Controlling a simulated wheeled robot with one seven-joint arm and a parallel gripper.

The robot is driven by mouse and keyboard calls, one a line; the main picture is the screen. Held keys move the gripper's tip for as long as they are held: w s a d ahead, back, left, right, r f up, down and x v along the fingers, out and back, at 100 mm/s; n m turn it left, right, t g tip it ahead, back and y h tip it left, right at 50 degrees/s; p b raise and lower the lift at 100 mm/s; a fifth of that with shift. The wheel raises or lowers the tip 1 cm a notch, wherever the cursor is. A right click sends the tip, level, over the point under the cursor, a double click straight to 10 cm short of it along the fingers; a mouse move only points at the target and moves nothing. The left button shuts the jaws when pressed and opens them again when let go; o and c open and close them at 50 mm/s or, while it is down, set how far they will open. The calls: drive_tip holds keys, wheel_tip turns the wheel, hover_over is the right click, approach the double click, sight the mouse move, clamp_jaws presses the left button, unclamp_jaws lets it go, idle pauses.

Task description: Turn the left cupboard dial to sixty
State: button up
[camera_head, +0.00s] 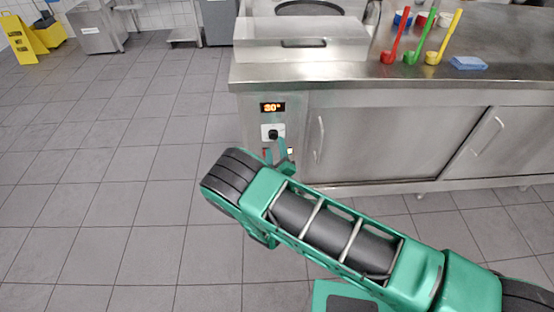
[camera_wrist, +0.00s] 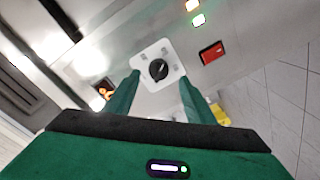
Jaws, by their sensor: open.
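The black dial (camera_head: 273,134) sits on a pale square plate on the left end of the steel cupboard front. An orange display (camera_head: 272,107) above it reads 30°. My gripper (camera_head: 276,152) is just below and in front of the dial, mostly hidden behind my own arm. In the wrist view the dial (camera_wrist: 158,70) lies ahead, between and beyond the two green fingertips (camera_wrist: 158,84). The fingers are open and apart, with nothing between them that I can see gripped. Whether a fingertip touches the plate I cannot tell.
A red switch (camera_wrist: 211,52) and lit indicators (camera_wrist: 197,12) are beside the dial. A cupboard door handle (camera_head: 320,138) stands to its right. The steel worktop (camera_head: 350,76) overhangs above, with coloured ladles (camera_head: 410,50) on it.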

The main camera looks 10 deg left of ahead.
drive_tip(key=v, duration=0.6)
drive_tip(key=shift+f, duration=0.1)
idle(0.3)
